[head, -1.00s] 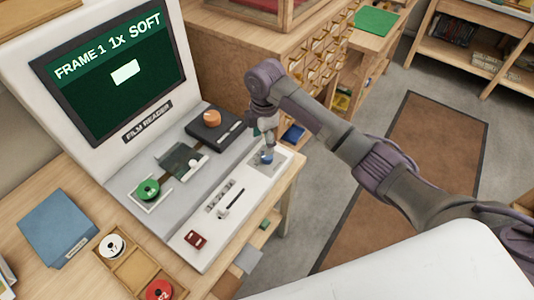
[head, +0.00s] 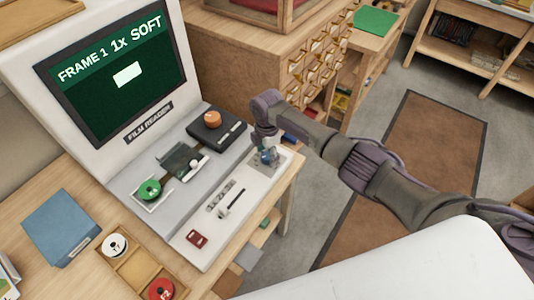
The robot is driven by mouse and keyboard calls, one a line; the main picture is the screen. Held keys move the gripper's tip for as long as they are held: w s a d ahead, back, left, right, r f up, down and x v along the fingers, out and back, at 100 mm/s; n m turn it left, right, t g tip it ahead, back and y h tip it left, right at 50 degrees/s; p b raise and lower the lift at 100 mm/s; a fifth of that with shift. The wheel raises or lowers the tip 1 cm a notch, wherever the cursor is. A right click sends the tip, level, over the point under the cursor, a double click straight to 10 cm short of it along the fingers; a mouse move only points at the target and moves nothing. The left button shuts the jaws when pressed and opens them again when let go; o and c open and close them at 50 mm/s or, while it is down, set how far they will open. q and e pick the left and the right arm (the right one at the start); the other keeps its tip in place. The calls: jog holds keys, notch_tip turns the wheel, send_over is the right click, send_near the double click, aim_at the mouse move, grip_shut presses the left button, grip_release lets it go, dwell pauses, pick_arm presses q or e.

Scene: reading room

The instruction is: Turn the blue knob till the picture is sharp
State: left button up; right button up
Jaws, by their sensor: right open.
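The film reader's screen (head: 118,72) reads "FRAME 1 1x SOFT" above a small white block on dark green. The blue knob (head: 269,156) sits on a grey plate (head: 258,165) at the right end of the reader's white base. My right gripper (head: 268,151) points down at the knob, its fingers open and close around or beside it. The fingers partly hide the knob, so I cannot tell whether they touch it. My left gripper is out of view.
A wooden tray (head: 133,267) with white and red reels lies at the front left. A wooden cabinet stands behind.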

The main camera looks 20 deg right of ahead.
jog(key=shift+f, duration=0.4)
jog(key=c, duration=1.1)
jog(key=shift+c, duration=0.2)
jog(key=shift+m, duration=0.3)
jog(key=shift+r+m+p, duration=0.1)
jog(key=shift+m+p, duration=0.45)
jog(key=shift+m, duration=0.35)
jog(key=shift+m+p, duration=0.55)
jog(key=shift+m, duration=1.15)
